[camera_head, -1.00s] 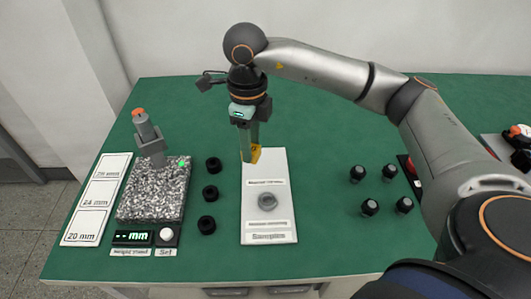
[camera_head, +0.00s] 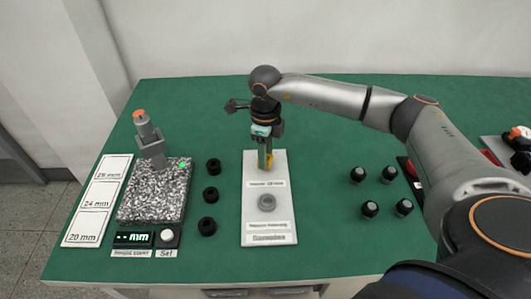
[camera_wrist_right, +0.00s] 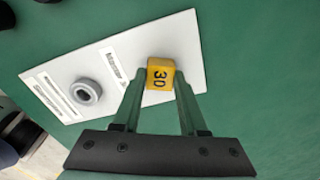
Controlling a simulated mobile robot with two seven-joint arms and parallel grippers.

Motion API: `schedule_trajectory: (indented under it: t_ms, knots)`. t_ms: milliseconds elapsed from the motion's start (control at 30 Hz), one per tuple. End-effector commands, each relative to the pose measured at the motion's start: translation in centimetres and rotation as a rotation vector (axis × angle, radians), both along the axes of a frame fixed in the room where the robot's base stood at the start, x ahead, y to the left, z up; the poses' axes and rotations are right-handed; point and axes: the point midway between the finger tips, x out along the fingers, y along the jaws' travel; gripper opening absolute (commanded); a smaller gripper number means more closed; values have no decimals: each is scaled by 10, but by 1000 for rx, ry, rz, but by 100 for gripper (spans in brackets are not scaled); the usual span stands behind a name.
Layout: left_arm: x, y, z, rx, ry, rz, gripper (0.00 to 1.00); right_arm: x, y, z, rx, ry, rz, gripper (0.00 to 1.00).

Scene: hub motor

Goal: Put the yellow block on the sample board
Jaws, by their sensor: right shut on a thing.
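The yellow block (camera_wrist_right: 160,74), marked 30, is between the fingertips of my right gripper (camera_wrist_right: 158,82), which is shut on it. In the head view the yellow block (camera_head: 268,163) is partly hidden by the fingers of my right gripper (camera_head: 265,160). It is at the far end of the white sample board (camera_head: 270,240); I cannot tell whether it touches the board. A grey ring-shaped part (camera_head: 267,202) sits on the middle of the board, and it also shows in the right wrist view (camera_wrist_right: 86,91). My left gripper is not in view.
Left of the board are several black rings (camera_head: 210,195) and a height stand with a speckled plate (camera_head: 155,205). White size cards (camera_head: 95,205) lie at the far left. Several black knobs (camera_head: 370,208) stand to the right. Green table between is clear.

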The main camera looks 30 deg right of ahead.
Motion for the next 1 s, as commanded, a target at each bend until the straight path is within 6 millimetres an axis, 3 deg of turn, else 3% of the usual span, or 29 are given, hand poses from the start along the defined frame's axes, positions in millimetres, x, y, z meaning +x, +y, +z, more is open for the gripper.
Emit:
schedule_trajectory:
  t_ms: [233, 267, 500, 767, 867, 1000]
  knots:
    - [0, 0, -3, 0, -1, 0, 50, 0, 0, -4, 1, -2, 0, 0]
    - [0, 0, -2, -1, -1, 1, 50, 0, 0, -3, 1, -1, 0, 45]
    - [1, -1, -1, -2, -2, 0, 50, 0, 0, -3, 1, 1, -1, 72]
    - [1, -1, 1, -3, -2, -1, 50, 0, 0, -1, 0, 0, -1, 72]
    - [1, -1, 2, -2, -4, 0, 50, 1, 0, 5, 0, -2, -1, 72]
    - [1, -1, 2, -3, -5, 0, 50, 1, 0, 29, 1, -5, 0, 72]
